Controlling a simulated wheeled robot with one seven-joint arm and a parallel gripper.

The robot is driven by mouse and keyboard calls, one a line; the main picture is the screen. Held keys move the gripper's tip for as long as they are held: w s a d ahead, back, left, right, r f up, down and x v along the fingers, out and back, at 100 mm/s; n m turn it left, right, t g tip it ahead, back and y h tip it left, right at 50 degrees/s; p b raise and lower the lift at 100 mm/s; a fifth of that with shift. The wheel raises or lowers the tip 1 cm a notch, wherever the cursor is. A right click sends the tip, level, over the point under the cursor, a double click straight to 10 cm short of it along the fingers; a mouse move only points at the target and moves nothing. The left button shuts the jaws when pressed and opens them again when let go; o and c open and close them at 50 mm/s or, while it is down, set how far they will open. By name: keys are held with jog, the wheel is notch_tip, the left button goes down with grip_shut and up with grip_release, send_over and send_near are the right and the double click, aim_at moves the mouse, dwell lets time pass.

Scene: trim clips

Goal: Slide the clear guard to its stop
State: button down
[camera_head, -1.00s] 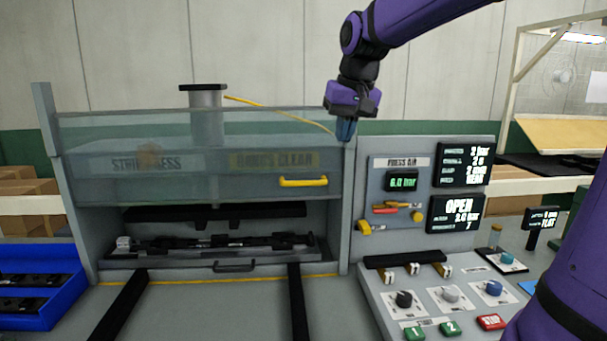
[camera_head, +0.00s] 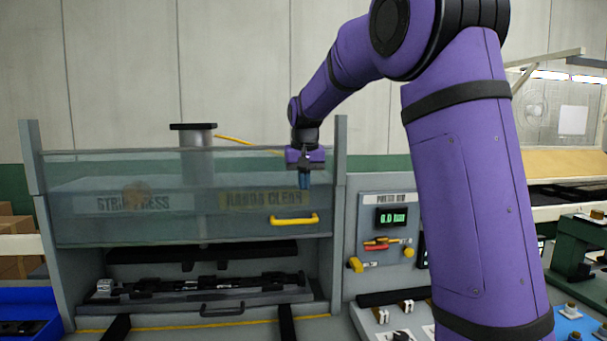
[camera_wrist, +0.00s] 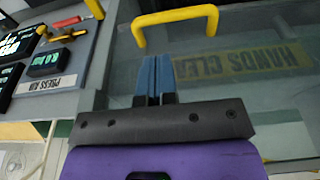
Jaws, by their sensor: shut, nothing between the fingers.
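The clear guard (camera_head: 85,222) is a see-through panel across the upper part of the press. It stands raised, with the opening below it uncovered. Its yellow handle (camera_head: 294,220) is on the lower right of the panel; the handle also shows at the top of the wrist view (camera_wrist: 175,17). My gripper (camera_head: 305,186) points down in front of the guard's upper right part, above the handle and apart from it. Its blue fingers are together and empty; they show in the wrist view (camera_wrist: 157,62), short of the handle.
A dark part lies in the press fixture (camera_head: 200,287) under the guard. A panel with a pressure display (camera_head: 391,217) and a yellow knob stands right of the press. A blue bin (camera_head: 28,305) is at the left. The press's right post (camera_head: 340,200) is close to my gripper.

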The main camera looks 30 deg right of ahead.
aim_at(303, 221)
jog(key=f, duration=0.3)
jog(key=w+f, duration=0.1)
jog(key=f, duration=0.4)
jog(key=shift+w+d+f, duration=0.25)
jog(key=shift+d+f, duration=0.05)
jog(key=shift+f, duration=0.05)
jog(key=shift+f, duration=0.1)
notch_tip(303, 221, down, 21)
jog(key=shift+s, duration=0.15)
